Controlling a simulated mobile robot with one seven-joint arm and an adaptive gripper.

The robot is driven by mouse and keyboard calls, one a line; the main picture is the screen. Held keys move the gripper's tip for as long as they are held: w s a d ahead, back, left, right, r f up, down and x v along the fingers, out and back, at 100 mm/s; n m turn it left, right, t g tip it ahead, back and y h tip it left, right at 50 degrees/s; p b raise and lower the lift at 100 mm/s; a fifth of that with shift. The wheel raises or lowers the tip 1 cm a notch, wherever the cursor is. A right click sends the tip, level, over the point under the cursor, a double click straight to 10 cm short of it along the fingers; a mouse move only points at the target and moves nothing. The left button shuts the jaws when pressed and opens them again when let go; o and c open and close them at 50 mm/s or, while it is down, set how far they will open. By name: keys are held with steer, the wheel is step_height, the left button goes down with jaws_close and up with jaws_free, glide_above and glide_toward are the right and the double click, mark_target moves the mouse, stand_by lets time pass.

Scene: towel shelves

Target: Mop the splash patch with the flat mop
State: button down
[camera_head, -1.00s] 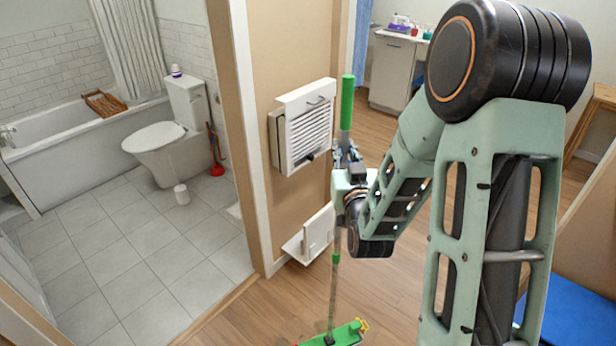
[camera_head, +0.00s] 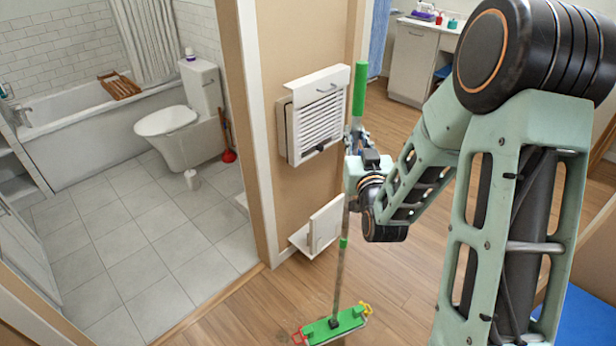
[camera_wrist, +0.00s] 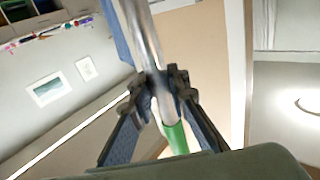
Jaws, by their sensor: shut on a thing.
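The flat mop (camera_head: 338,322) has a green head with red and yellow clips, a grey pole and a green grip at the top. Its head is at or close above the wooden floor, low in the head view, and the pole stands nearly upright. My gripper (camera_head: 357,145) is shut on the pole just below the green grip. In the wrist view, both fingers of my gripper (camera_wrist: 165,85) close around the grey pole of the mop (camera_wrist: 147,40). I cannot make out a splash patch in either view.
A doorway at left opens on a tiled bathroom floor (camera_head: 150,245) with a toilet (camera_head: 180,130) and a bathtub (camera_head: 85,140). A white louvred wall unit (camera_head: 318,120) and a small white flap box (camera_head: 322,228) stick out beside the mop. Wooden floor (camera_head: 255,305) lies clear around the mop head.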

steer(key=w+a+f+n+y+b, duration=0.2)
steer(key=w+a+f+y+b, duration=0.1)
steer(key=a+f+b, duration=0.3)
steer(key=w+a+f+n+g+y+b, duration=0.1)
steer(key=w+a+f+n+y+b, duration=0.1)
steer(key=f+b, duration=0.8)
steer(key=w+a+f+y, duration=0.1)
steer(key=a+f+y, duration=0.1)
steer(key=a+f, duration=0.1)
steer(key=shift+w+a+f+n, duration=0.15)
steer(key=shift+a+f+n, duration=0.2)
steer(key=shift+f, duration=0.3)
steer(key=shift+f+b, duration=0.45)
steer(key=shift+b, duration=0.35)
steer(key=s+d+b, duration=0.4)
steer(key=s+d, duration=1.8)
steer(key=shift+s+d, duration=0.2)
steer(key=shift+d, duration=0.1)
